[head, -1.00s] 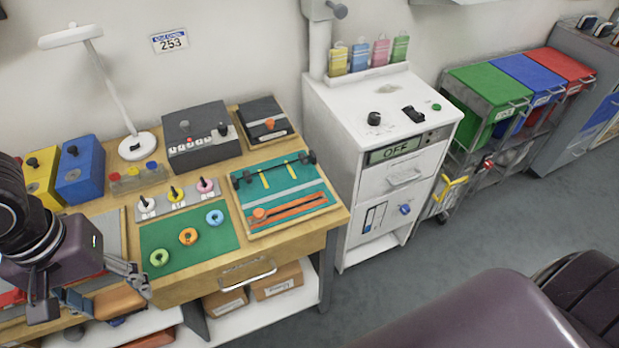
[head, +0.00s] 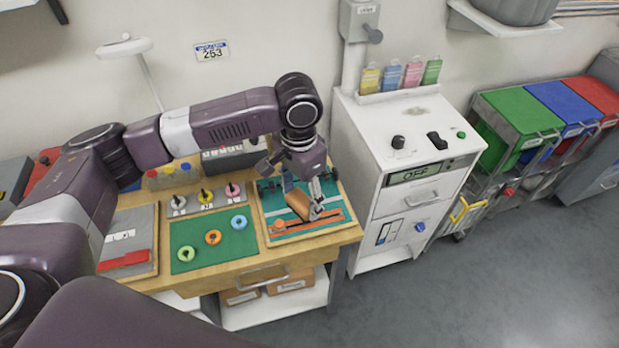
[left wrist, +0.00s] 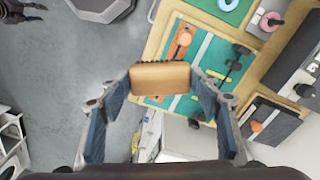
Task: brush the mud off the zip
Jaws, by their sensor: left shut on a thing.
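My left gripper (head: 314,200) is shut on a brush, a tan wooden block (head: 297,201) with dark bristles. The brush is tilted over the teal zip board (head: 262,205) at the bench's right end. In the left wrist view the brush (left wrist: 160,78) sits between both fingers, bristles toward the board. The zip runs along the board's front with orange strips (head: 333,216) and a round orange pull (head: 279,226) at its left end. The brush and gripper hide part of the zip. I cannot tell whether the bristles touch it, nor make out mud. My right gripper is not in view.
A green mat (head: 190,238) with coloured rings lies left of the board, below several labelled pegs. A white cabinet (head: 400,118) reading OFF stands close on the right. A dark bar with knobs (left wrist: 233,62) crosses the board's back. Grey floor is clear at right.

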